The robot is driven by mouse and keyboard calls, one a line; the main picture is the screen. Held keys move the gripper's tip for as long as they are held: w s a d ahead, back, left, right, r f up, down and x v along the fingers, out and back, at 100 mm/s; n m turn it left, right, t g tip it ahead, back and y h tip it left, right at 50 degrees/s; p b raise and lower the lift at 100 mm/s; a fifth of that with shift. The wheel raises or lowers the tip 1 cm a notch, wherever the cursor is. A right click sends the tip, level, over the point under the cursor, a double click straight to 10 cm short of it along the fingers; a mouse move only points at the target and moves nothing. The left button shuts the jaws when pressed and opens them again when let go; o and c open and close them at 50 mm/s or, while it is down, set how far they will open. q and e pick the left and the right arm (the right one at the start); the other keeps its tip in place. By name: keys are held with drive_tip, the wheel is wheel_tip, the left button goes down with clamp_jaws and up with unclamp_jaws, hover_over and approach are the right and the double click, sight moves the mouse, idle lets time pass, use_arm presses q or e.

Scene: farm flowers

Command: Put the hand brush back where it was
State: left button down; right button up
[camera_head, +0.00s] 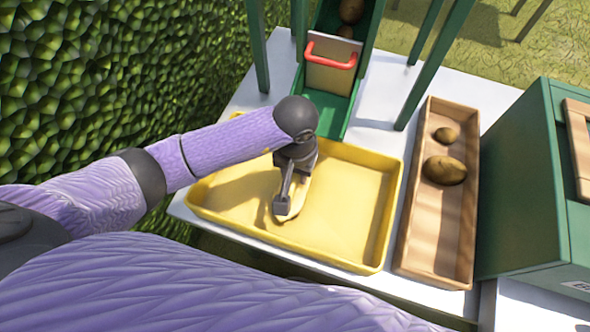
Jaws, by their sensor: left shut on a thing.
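My left gripper (283,203) points down over the yellow tray (388,212) and is shut on the hand brush (297,205). The brush is a pale yellow-tan piece close in colour to the tray, and much of it is hidden behind the gripper. I cannot tell whether the brush touches the tray floor. My right gripper is not in view.
A wooden box (438,226) with two potatoes (445,170) stands right of the tray. A green chute (325,107) with a red-handled gate (331,62) stands behind it. A green cabinet (520,190) is at the right, a hedge (110,70) at the left.

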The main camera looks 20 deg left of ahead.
use_arm(q)
drive_tip(key=shift+f, duration=0.1)
drive_tip(key=shift+c, duration=1.8)
unclamp_jaws()
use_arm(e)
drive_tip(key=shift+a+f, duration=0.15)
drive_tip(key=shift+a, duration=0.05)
use_arm(q)
drive_tip(key=shift+r, duration=0.25)
wheel_tip(320, 180, up, 12)
drive_tip(key=p, duration=0.3)
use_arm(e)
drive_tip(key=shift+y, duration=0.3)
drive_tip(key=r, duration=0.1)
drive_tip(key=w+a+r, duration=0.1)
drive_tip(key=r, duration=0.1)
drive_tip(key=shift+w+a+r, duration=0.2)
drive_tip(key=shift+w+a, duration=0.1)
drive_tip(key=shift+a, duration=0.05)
